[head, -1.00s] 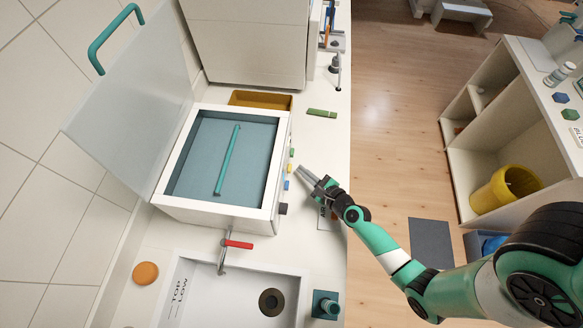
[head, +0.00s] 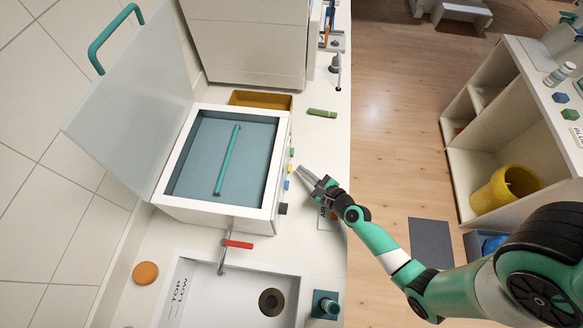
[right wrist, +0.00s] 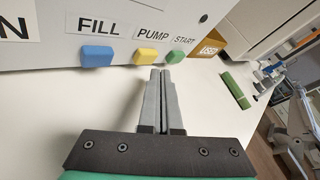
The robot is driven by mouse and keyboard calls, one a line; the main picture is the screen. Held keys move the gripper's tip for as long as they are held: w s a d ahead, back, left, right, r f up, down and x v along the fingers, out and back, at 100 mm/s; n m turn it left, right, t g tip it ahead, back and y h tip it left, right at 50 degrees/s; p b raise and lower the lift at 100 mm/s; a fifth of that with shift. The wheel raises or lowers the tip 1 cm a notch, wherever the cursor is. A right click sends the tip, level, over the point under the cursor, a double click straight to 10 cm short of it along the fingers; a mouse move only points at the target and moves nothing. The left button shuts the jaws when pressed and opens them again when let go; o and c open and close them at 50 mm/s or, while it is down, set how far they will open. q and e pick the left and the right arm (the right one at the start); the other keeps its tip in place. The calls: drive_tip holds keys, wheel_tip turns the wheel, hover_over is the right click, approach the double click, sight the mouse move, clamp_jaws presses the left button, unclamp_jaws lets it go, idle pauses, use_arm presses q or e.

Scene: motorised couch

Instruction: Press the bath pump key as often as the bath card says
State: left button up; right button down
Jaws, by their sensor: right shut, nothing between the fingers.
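The bath (head: 171,205) is a white box with its lid raised and a teal bar lying over the blue-grey basin. On its right side is the yellow pump key (head: 289,168), labelled PUMP in the right wrist view (right wrist: 145,57). My right gripper (head: 299,168) is shut and empty. Its tips point at the key side. In the right wrist view the tips (right wrist: 163,72) are just below and between the yellow and green keys, and I cannot tell whether they touch. A white card (head: 327,222) lies partly hidden beneath the gripper; its text is unreadable. My left gripper is out of view.
The blue FILL key (right wrist: 97,57) and green START key (right wrist: 176,57) flank the pump key. A dark knob (head: 283,208) is nearby. A sink (head: 235,290) is in front.

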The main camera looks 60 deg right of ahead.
idle(0.4)
drive_tip(key=shift+w+a+p, duration=0.15)
drive_tip(key=shift+w+p, duration=0.15)
drive_tip(key=shift+w, duration=0.1)
drive_tip(key=shift+w+a+p, duration=0.2)
drive_tip(key=shift+w+p, duration=0.15)
drive_tip(key=shift+w, duration=0.1)
idle(0.7)
drive_tip(key=shift+s+d, duration=0.1)
drive_tip(key=shift+s, duration=0.05)
drive_tip(key=shift+s+d+f+b, duration=0.1)
drive_tip(key=shift+s+d+b, duration=0.05)
drive_tip(key=shift+s+b, duration=0.25)
drive_tip(key=shift+s+d, duration=0.1)
drive_tip(key=shift+s, duration=0.2)
